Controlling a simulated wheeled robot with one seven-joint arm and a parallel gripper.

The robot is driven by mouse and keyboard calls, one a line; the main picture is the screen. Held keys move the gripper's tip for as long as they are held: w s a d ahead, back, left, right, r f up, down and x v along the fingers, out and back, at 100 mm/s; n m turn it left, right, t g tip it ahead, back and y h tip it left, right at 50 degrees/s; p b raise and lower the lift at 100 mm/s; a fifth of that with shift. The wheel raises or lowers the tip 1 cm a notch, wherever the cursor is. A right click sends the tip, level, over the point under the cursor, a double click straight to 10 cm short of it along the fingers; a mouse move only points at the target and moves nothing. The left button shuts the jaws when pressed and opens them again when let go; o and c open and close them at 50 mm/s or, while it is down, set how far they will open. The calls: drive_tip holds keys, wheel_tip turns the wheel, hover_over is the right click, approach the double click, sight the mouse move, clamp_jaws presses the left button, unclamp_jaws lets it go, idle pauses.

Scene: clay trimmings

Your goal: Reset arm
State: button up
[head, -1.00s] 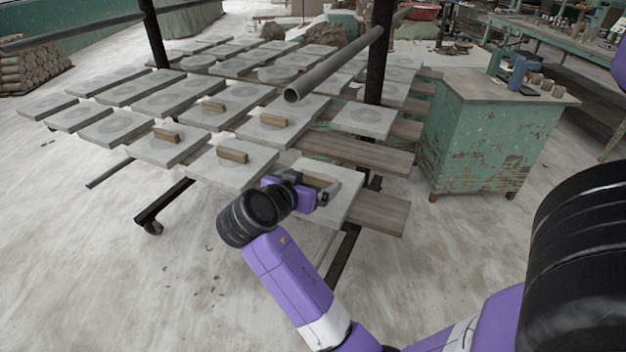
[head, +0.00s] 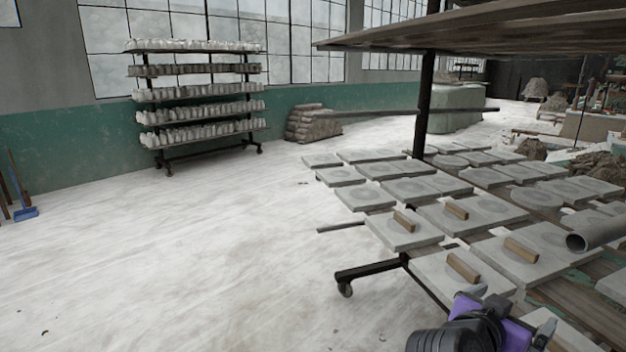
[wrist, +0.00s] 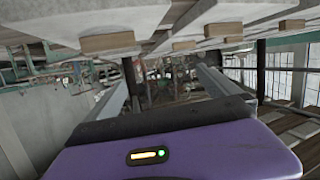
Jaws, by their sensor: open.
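My gripper (head: 540,335) is at the bottom right of the head view, low over the near end of the slab rack and partly cut off by the frame edge. Its purple body and dark wrist joint show there. In the wrist view, the two grey fingers of my gripper (wrist: 168,92) stand wide apart, with nothing seen between them. Pale slabs with wooden blocks fill the top of that view, close to the gripper. I cannot tell whether the gripper touches a slab.
Flat grey slabs (head: 405,232) lie on the rack, several with wooden blocks (head: 463,267). A pipe end (head: 590,238) juts in at right. A dark post (head: 424,105) stands behind. A shelf rack (head: 200,90) stands by the far wall.

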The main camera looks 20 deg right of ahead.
drive_tip(key=w+a+n+t, duration=0.3)
drive_tip(key=w+n+t, duration=0.2)
drive_tip(key=s+a+f+n+t+y, duration=0.1)
drive_tip(key=a+f+n+t+y, duration=0.3)
drive_tip(key=a, duration=0.4)
drive_tip(key=s+a+f+n+t+y, duration=0.25)
drive_tip(key=a+n+t+y, duration=0.2)
drive_tip(key=a, duration=0.35)
drive_tip(key=s+a+f+y, duration=0.1)
drive_tip(key=s+a+y, duration=0.1)
drive_tip(key=s, duration=0.6)
drive_tip(key=s+a+f+n+g+y, duration=0.1)
drive_tip(key=s+a+f+y, duration=0.1)
drive_tip(key=s+a, duration=0.3)
drive_tip(key=s+a+f+g+y, duration=0.1)
drive_tip(key=s+a, duration=0.3)
drive_tip(key=s, duration=0.8)
drive_tip(key=shift+s+f+y, duration=0.2)
drive_tip(key=shift+f+y, duration=0.2)
drive_tip(key=shift+y, duration=0.15)
drive_tip(key=shift+n, duration=0.25)
